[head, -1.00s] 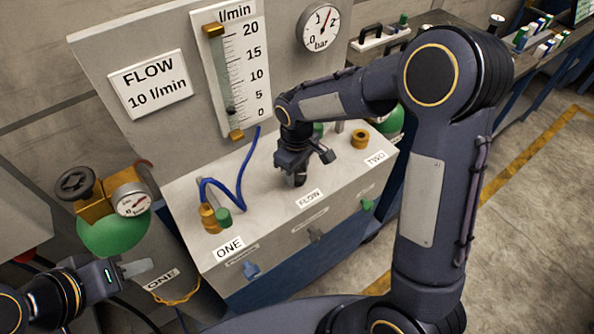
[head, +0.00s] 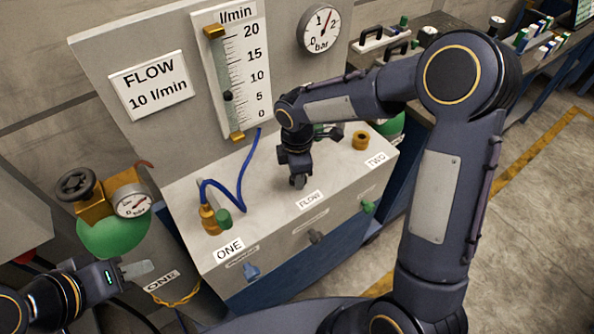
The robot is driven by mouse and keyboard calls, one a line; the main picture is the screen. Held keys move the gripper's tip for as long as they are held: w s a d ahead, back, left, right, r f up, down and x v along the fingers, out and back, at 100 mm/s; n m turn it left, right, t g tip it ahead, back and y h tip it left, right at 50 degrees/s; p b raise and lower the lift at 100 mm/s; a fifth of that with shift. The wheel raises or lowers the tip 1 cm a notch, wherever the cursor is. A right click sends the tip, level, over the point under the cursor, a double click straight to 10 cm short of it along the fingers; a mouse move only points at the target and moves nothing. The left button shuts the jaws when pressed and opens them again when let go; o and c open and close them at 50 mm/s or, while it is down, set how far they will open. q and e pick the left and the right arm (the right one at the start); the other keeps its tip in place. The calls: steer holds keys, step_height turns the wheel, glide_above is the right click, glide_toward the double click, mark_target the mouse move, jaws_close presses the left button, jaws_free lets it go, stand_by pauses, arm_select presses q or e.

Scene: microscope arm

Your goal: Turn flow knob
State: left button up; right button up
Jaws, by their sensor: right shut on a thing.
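The flow knob (head: 298,182) is a small dark grey knob on the box top, behind the FLOW label (head: 310,200). My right gripper (head: 298,176) points down from above and is shut on it; the fingers hide part of the knob. The flow meter (head: 240,70) stands on the upright panel with a scale from 0 to 20 l/min. Its dark float (head: 228,96) is near the 5 mark. A sign (head: 150,85) reads FLOW 10 l/min. My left gripper (head: 138,269) is at the lower left, away from the knob; its finger gap cannot be made out.
A blue hose (head: 241,185) runs from the brass fitting (head: 209,219) at ONE to the meter. Another brass fitting (head: 360,140) sits near TWO. A green cylinder (head: 115,236) with a gauge stands left of the box. Floor at right is clear.

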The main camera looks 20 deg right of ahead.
steer(key=shift+n, duration=0.6)
steer(key=o, duration=1)
steer(key=shift+r, duration=3.95)
